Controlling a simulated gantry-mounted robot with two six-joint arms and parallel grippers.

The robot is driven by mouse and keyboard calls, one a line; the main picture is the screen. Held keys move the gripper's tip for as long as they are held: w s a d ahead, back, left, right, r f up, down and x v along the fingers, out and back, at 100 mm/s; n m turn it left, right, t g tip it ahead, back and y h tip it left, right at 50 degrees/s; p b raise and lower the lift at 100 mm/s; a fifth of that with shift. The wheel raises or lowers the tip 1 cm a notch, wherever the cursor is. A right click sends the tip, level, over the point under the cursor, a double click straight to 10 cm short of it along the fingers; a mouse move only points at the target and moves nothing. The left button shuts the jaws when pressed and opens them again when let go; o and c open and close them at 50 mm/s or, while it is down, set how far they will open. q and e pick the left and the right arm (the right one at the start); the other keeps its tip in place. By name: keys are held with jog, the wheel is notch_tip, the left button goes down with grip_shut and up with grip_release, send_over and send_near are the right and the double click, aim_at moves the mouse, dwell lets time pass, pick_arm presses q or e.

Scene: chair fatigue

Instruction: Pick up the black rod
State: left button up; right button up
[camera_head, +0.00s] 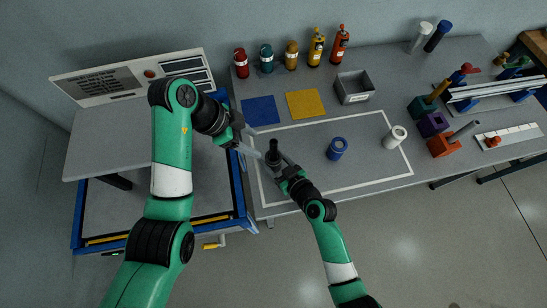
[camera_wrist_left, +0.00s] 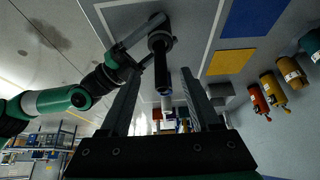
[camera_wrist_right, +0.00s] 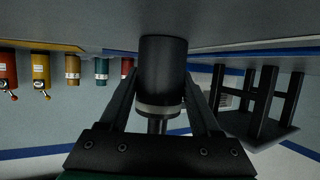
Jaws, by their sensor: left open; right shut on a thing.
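The black rod (camera_head: 273,148) stands roughly upright near the left end of the white-outlined area on the grey table. My right gripper (camera_head: 277,166) is shut on it, coming in from the front. In the right wrist view the rod's thick black part (camera_wrist_right: 162,72) sits between the fingers, with a pale ring and thinner shaft beyond. My left gripper (camera_head: 256,152) is open, close to the rod's left side. In the left wrist view the rod (camera_wrist_left: 161,72) appears between its spread fingers, with a wider round collar; contact with the fingers cannot be told.
A blue spool (camera_head: 337,149) and a white spool (camera_head: 396,136) stand to the right. Blue (camera_head: 260,111) and yellow (camera_head: 305,103) squares, a grey bin (camera_head: 354,87) and several bottles are behind. A blue-framed structure (camera_head: 240,190) is at left.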

pick_arm(q)
jog(key=shift+w, duration=0.1)
jog(key=w+d+r+t+h, duration=0.45)
jog(key=w+r+t, duration=0.2)
jog(key=r, duration=0.25)
jog(key=n+t+h, duration=0.1)
jog(key=n+t, duration=0.6)
jog(key=t, duration=0.2)
send_over(271, 147)
jog(key=s+a, duration=0.1)
jog(key=a, duration=0.4)
notch_tip(271, 147, down, 4)
jog(key=r, duration=0.1)
jog(key=s+f+n+g+y, duration=0.1)
jog(key=s+f+n+g, duration=0.1)
jog(key=s+f, duration=0.7)
jog(key=x, duration=0.4)
jog(key=a+f+x, duration=0.1)
jog(key=x, duration=0.2)
jog(key=shift+w, duration=0.25)
jog(key=shift+r+x, duration=0.15)
jog(key=shift+x, duration=1.2)
jog(key=shift+r+x, duration=0.2)
jog(key=shift+x, duration=1.2)
jog(key=shift+a, duration=0.15)
grip_shut()
